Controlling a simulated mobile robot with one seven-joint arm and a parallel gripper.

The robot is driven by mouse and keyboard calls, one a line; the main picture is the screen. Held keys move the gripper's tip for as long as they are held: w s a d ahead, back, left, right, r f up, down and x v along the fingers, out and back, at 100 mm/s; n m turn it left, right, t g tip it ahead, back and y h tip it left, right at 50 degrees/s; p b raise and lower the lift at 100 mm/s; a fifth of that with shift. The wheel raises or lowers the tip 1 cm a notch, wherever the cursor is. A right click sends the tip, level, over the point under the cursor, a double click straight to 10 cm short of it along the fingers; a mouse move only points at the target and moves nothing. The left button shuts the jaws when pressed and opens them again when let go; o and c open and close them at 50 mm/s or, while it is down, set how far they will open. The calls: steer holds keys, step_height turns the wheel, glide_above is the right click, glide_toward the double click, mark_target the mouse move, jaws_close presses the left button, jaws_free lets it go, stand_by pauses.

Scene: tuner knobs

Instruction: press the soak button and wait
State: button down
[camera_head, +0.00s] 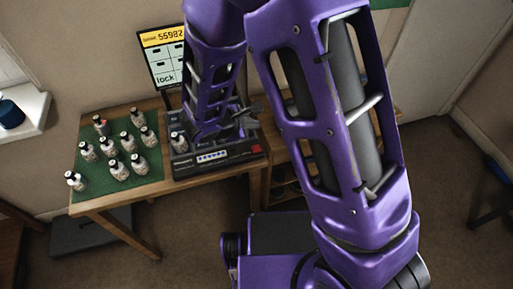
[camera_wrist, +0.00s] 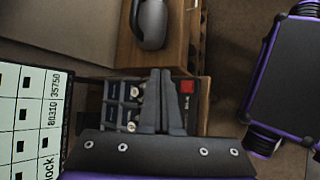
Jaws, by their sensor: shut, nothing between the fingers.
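A dark console (camera_head: 200,165) sits on the wooden table, with a lit blue-white strip on its front. Its red button (camera_head: 256,149) is at the right front corner. The red button (camera_wrist: 187,86) also shows in the wrist view, with a small label beside it that I cannot read surely. My gripper (camera_wrist: 160,73) is shut and empty, over the console and just left of the red button in that view. I cannot tell its height above the panel. Round knobs (camera_wrist: 133,92) show left of the fingers. In the head view my arm hides much of the console.
Several small bottles (camera_head: 117,169) stand on a green mat (camera_head: 90,190) left of the console. A screen (camera_head: 162,52) with a yellow banner, digits and "lock" stands behind. A dark grey rounded object (camera_wrist: 151,24) lies on wood beyond the fingers. Open floor lies in front.

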mark_target(253, 150)
step_height(253, 150, down, 7)
steer(key=b, duration=0.5)
steer(key=shift+f, duration=0.15)
steer(key=shift+f+b, duration=0.3)
steer(key=shift+b, duration=0.2)
steer(key=shift+f, duration=0.1)
stand_by(1.2)
steer(key=shift+f+b, duration=0.35)
steer(key=shift+b, duration=0.35)
steer(key=shift+f+b, duration=0.55)
steer(key=shift+b, duration=0.1)
stand_by(0.5)
steer(key=shift+r, duration=0.15)
steer(key=shift+r+p, duration=0.5)
steer(key=shift+r, duration=0.35)
steer(key=shift+r+p, duration=1.6)
steer(key=shift+r, duration=0.9)
